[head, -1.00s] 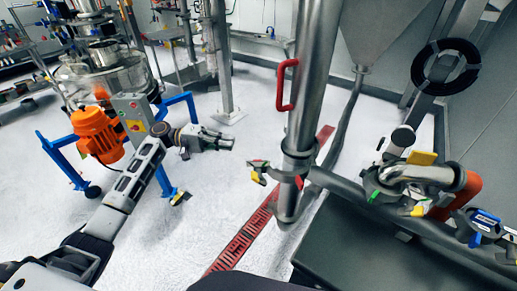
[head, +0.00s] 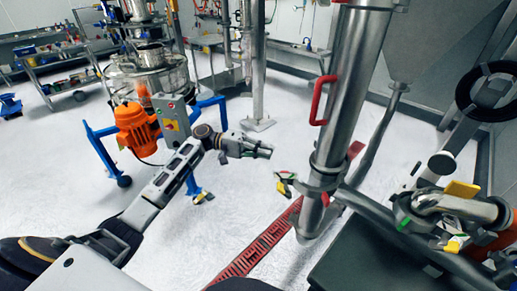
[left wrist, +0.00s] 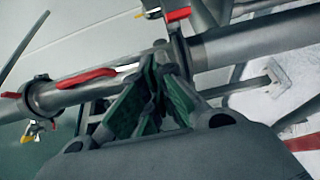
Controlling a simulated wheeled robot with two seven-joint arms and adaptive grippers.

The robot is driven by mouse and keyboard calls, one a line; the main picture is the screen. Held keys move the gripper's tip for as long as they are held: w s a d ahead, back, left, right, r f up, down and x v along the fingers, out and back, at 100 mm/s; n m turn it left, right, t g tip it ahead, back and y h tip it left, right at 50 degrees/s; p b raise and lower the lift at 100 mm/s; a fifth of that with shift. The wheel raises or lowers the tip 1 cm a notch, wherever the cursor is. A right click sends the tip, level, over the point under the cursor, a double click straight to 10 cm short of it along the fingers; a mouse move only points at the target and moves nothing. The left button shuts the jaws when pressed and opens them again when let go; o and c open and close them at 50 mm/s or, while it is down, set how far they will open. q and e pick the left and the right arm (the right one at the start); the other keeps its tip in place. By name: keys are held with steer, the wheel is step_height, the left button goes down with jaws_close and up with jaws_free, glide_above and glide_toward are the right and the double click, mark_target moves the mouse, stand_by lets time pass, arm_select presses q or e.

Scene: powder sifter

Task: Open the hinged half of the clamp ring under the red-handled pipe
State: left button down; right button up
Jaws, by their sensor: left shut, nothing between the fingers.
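The steel pipe (head: 352,100) with a red handle (head: 321,101) stands right of centre in the head view. A clamp ring (head: 326,178) sits around it below the handle. A small green, yellow and dark piece (head: 285,184) juts out to the left at ring height; I cannot tell whether it is the hinged half or its latch. My left gripper (head: 262,151) is shut and empty, left of the pipe and apart from it. In the left wrist view its green-padded fingers (left wrist: 152,100) overlap the pipe in the picture. My right gripper is out of view.
An orange motor (head: 137,128) on a blue-legged frame stands left, close to my left arm. A red floor grate (head: 255,250) runs below the pipe. The floor between is clear.

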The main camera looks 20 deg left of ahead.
arm_select(q)
steer(key=s+d+p, duration=0.3)
steer(key=d, duration=0.4)
steer(key=shift+s+d, duration=0.2)
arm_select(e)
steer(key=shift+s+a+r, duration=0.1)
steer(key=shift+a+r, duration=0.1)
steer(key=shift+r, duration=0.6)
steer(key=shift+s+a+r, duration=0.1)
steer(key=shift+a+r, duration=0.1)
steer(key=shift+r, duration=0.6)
arm_select(q)
steer(key=shift+s+d, duration=0.1)
steer(key=shift+d, duration=0.05)
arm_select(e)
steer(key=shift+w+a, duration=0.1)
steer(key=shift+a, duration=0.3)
